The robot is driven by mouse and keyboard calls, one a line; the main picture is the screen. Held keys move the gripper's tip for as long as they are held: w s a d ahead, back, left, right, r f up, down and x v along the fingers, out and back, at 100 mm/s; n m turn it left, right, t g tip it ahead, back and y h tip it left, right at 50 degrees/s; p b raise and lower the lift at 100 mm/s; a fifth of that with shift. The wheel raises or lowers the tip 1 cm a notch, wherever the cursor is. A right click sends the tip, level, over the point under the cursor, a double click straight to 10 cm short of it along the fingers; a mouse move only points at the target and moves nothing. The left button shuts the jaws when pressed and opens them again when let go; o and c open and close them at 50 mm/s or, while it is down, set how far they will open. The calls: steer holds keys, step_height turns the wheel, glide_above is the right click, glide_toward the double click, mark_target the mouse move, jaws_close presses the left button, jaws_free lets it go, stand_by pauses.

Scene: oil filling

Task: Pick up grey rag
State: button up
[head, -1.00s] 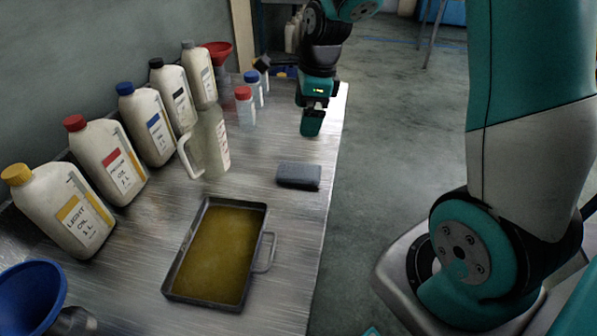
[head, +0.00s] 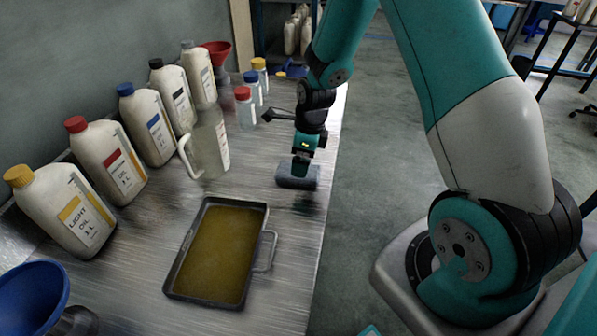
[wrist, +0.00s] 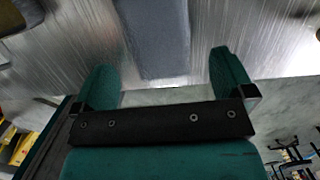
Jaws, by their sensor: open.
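The grey rag (head: 297,181) is a folded block lying on the metal bench near its right edge in the head view. My gripper (head: 301,166) is right above the far part of the rag and points down. In the wrist view the rag (wrist: 158,40) runs from the top edge to the middle. The two teal fingers of my gripper (wrist: 168,80) are spread apart, one on each side of the rag, with gaps on both sides. Nothing is held. Whether the fingertips reach down to the bench is not clear.
A tray of oil (head: 214,254) with a side handle lies nearer on the bench (head: 290,270). A clear jug (head: 208,146) and several white oil bottles (head: 108,160) line the left. Small capped bottles (head: 244,107) stand behind. A blue funnel (head: 32,297) is at front left.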

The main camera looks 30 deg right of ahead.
steer(key=f, duration=0.3)
steer(key=a+f, duration=0.1)
steer(key=shift+w+f+p, duration=0.25)
steer(key=shift+p, duration=0.1)
steer(key=shift+c, duration=0.2)
steer(key=c, duration=0.9)
step_height(320, 180, up, 20)
steer(key=shift+r+b, duration=0.1)
steer(key=shift+b, duration=0.3)
